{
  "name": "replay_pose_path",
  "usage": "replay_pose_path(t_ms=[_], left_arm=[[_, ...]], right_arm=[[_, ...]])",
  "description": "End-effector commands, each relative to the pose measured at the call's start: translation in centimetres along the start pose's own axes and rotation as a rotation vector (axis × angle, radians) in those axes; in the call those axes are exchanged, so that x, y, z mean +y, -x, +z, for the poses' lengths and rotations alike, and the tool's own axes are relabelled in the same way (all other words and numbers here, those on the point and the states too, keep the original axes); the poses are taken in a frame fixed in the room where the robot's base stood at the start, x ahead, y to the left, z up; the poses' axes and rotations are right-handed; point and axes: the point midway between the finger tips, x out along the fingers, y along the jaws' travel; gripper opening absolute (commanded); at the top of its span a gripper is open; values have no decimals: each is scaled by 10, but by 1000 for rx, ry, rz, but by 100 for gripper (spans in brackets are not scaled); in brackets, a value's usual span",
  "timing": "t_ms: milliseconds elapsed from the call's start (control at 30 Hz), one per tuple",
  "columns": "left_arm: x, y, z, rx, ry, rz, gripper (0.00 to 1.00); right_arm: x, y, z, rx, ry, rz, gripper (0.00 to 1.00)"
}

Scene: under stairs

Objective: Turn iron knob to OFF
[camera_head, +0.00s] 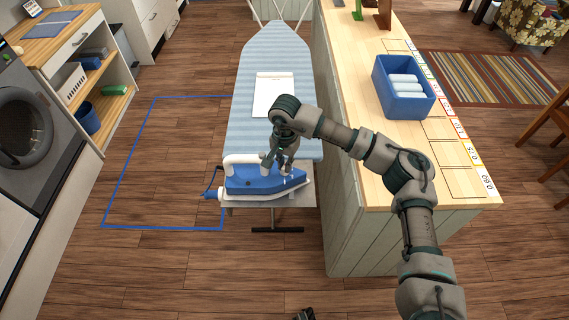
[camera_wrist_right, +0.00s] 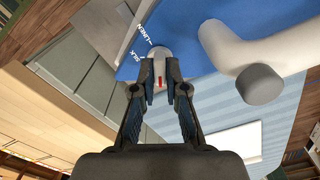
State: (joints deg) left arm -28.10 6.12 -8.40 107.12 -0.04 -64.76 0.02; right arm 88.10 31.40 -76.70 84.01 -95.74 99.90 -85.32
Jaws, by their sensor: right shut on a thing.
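The blue and white iron (camera_head: 262,180) stands on the grey rest at the near end of the ironing board (camera_head: 270,60). My right gripper (camera_head: 284,168) reaches down onto the iron's top. In the right wrist view, my right gripper's fingers (camera_wrist_right: 160,82) are closed around the white iron knob (camera_wrist_right: 160,53), which has a red mark. The printed words LINEN and SILK show on the blue body beside the knob. No OFF label can be read. The iron's white handle (camera_wrist_right: 240,62) is next to the fingers. A small dark piece at the bottom edge of the head view may be my left gripper (camera_head: 305,314).
A white sheet or pad (camera_head: 273,94) lies on the board. A wooden counter (camera_head: 370,150) with a blue bin (camera_head: 404,106) of rolled white cloths stands to the right. Shelves and a washing machine stand left. Blue lines (camera_head: 150,135) mark open floor left of the board.

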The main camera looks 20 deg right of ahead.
Motion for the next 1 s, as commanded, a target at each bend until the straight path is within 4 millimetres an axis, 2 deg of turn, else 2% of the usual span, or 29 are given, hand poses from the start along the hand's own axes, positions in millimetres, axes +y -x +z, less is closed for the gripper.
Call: replay_pose_path(t_ms=[33,500,1000], left_arm=[[0,2,-1,2,0,0,40],[-1,32,-11,10,4,-2,40],[-2,40,-14,8,5,-2,40]], right_arm=[[1,-6,2,-6,46,10,0],[2,-5,1,-7,388,9,0],[2,-4,1,-6,490,8,0]])
